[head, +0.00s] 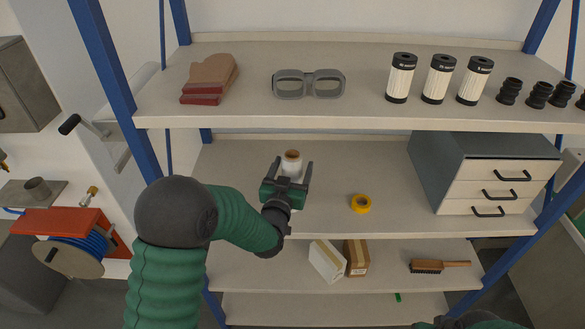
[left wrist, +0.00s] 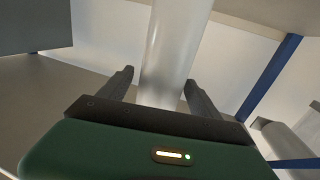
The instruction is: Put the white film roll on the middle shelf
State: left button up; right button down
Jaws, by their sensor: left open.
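The white film roll (head: 291,163) stands upright on the middle shelf (head: 240,195), with a brown core showing at its top. It also shows in the left wrist view (left wrist: 167,55), where it rises between the two fingers. My left gripper (head: 292,168) is open, with one finger on each side of the roll. In the left wrist view (left wrist: 160,88) gaps show between the fingers and the roll. The roll's lower part is hidden behind my gripper in the head view. My right gripper is not visible; only a bit of my right arm shows at the bottom edge.
Boxes (head: 328,260) and a brush (head: 440,266) are on the shelf below. A blue post (head: 120,90) rises at left.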

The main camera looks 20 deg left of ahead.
pick_arm(q)
jog(key=shift+s+r, duration=0.1)
jog(key=shift+r, duration=0.05)
jog(key=s+b, duration=0.1)
jog(key=s, duration=1.1)
jog(key=s+d+f+g+h, duration=0.1)
jog(key=s+f+g, duration=0.4)
jog(key=f+g, duration=0.4)
jog(key=s+f+g, duration=0.2)
jog(key=s+g, duration=0.1)
jog(key=s, duration=0.4)
jog(key=s+a+f+g, duration=0.1)
jog(key=s+f+g, duration=0.2)
jog(key=s, duration=0.4)
jog(key=shift+s+a+f+m, duration=0.2)
jog(key=shift+s+m, duration=0.1)
jog(key=shift+s, duration=0.05)
jog(key=shift+c, duration=0.4)
